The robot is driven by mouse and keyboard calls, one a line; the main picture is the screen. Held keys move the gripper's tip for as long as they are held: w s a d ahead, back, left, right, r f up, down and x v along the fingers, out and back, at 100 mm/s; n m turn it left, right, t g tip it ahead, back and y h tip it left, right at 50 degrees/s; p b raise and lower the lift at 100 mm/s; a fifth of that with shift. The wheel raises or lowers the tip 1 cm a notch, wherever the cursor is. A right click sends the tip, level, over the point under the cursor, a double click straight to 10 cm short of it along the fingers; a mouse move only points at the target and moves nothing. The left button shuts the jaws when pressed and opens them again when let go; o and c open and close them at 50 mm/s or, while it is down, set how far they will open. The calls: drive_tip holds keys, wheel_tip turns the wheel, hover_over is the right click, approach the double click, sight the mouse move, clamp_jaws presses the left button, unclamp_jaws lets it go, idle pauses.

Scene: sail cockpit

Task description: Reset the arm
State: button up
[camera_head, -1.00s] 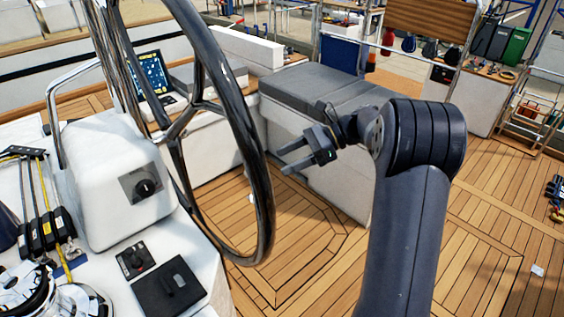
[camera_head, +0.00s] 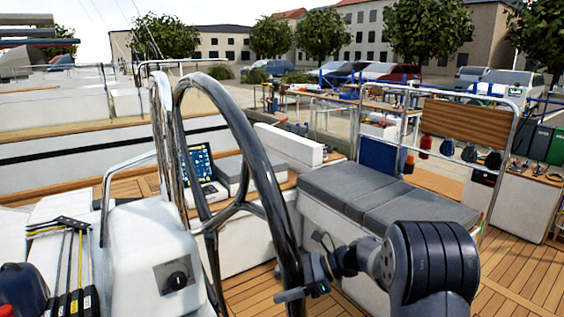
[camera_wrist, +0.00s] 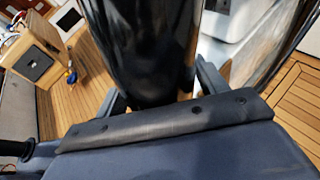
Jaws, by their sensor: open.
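My arm reaches in from the lower right in the head view, with my gripper (camera_head: 292,288) at the steering wheel's near side. The jaws are open, and the wheel partly overlaps them in the picture. The black steering wheel rim (camera_head: 245,140) stands upright left of my arm. In the wrist view my gripper's two fingers (camera_wrist: 162,92) show apart, with the glossy black wheel rim (camera_wrist: 148,45) very close and filling the space seen between them. I cannot tell whether the rim touches the fingers. No object is held.
A white pedestal (camera_head: 140,245) with a black knob stands left of the wheel. A chart display (camera_head: 201,163) is behind it. A grey cushioned bench (camera_head: 375,190) lies beyond my arm. Teak deck (camera_head: 525,270) is open at right. A workbench area with tools is behind the rail.

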drive_tip(key=shift+d+f+b, duration=0.1)
drive_tip(key=shift+f+b, duration=0.2)
drive_tip(key=shift+b, duration=0.1)
drive_tip(key=shift+r, duration=0.15)
